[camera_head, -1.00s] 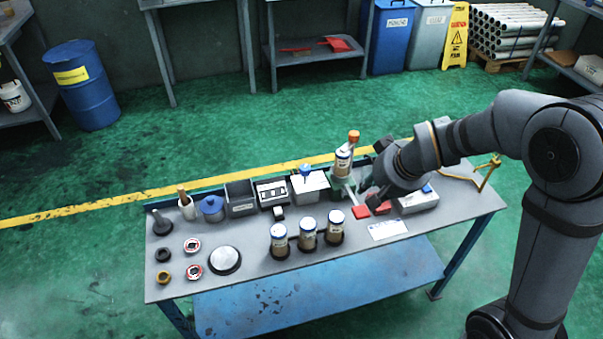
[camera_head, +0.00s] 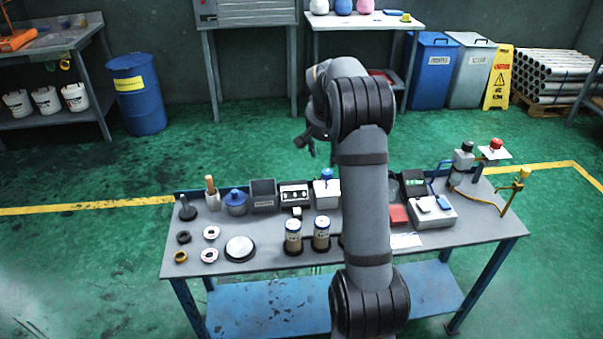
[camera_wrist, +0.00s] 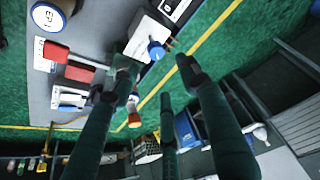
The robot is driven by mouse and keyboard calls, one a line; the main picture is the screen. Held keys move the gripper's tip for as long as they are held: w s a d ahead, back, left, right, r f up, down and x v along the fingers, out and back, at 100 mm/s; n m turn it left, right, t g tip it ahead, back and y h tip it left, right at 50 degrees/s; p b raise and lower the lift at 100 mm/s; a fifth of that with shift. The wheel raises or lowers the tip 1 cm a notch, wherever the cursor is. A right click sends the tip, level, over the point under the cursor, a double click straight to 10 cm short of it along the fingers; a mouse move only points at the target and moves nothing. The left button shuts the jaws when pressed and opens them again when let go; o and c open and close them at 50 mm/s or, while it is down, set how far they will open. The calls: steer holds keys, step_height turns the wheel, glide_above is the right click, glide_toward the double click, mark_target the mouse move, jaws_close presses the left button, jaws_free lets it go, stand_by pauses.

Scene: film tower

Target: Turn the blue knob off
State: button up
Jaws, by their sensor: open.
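The blue knob (camera_head: 327,174) sits on top of a white box (camera_head: 325,190) at the back of the workbench, left of my arm. The wrist view also shows the blue knob (camera_wrist: 156,50) and the white box (camera_wrist: 147,36). My gripper (camera_head: 306,146) is raised above the bench's back edge, above and slightly left of the knob in the head view. In the wrist view, my gripper (camera_wrist: 155,70) has its fingers spread, with the knob showing between and beyond the tips. It holds nothing and appears apart from the knob.
A blue-lidded jar (camera_head: 235,202), a dark bin (camera_head: 263,195) and a switch box (camera_head: 294,195) stand left of the white box. Labelled cylinders (camera_head: 293,236) stand in front. My arm hides part of the bench (camera_head: 465,234). The space above the bench is mostly clear.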

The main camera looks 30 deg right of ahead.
mark_target(326, 172)
steer(key=x, duration=1)
steer(key=shift+s+a+f, duration=0.1)
steer(key=shift+s+f, duration=0.2)
steer(key=shift+f, duration=0.1)
steer(key=shift+c, duration=0.7)
steer(key=shift+w+r, duration=0.1)
steer(key=shift+r, duration=0.05)
steer(key=c, duration=1)
